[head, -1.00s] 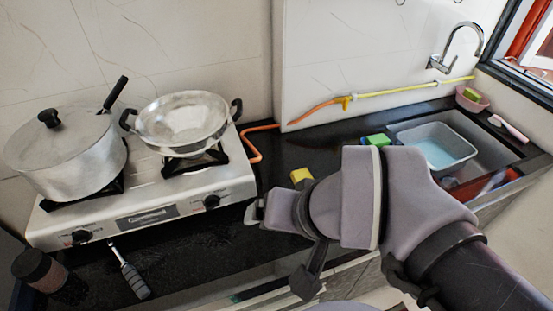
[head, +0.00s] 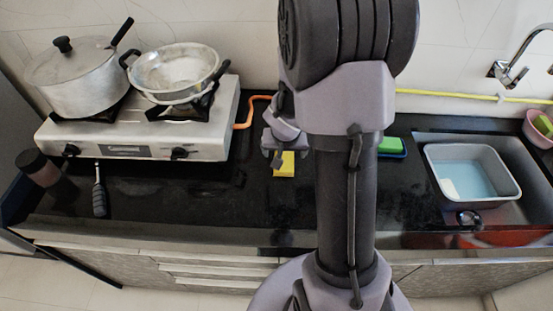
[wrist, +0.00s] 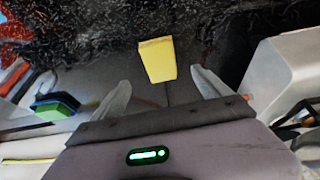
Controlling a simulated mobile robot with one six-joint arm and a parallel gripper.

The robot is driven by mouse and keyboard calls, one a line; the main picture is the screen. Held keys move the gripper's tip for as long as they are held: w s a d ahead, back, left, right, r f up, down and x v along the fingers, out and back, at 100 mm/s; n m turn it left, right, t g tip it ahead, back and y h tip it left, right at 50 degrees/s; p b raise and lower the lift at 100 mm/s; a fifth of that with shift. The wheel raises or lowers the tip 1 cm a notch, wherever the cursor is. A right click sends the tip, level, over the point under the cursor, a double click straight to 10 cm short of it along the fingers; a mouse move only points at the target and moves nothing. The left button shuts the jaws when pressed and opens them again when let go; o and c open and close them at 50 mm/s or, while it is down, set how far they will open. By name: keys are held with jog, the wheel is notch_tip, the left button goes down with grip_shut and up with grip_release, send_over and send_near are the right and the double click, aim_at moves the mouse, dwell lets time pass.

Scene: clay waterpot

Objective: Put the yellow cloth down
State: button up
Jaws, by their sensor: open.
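The yellow cloth (head: 285,164) is a small folded yellow block on the dark counter, between the stove and the sink. In the wrist view the cloth (wrist: 157,58) is just beyond the fingertips, roughly midway between them, with no finger closed on it. My gripper (wrist: 160,92) is open with its two fingers spread apart. In the head view my gripper (head: 280,148) is just above and behind the cloth, partly hidden by my arm. Whether a fingertip touches the cloth cannot be told.
A gas stove (head: 140,135) with a lidded pot (head: 80,78) and a pan (head: 175,72) stands left. A green sponge (head: 390,146) lies right of my arm. A grey basin (head: 475,172) of water sits right.

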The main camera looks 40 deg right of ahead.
jog(key=b+x, duration=0.3)
jog(key=x, duration=0.6)
jog(key=shift+w+f, duration=0.1)
jog(key=shift+w, duration=0.05)
jog(key=shift+f+b, duration=0.15)
jog(key=shift+b, duration=0.3)
jog(key=shift+c, duration=0.2)
jog(key=c, duration=1.5)
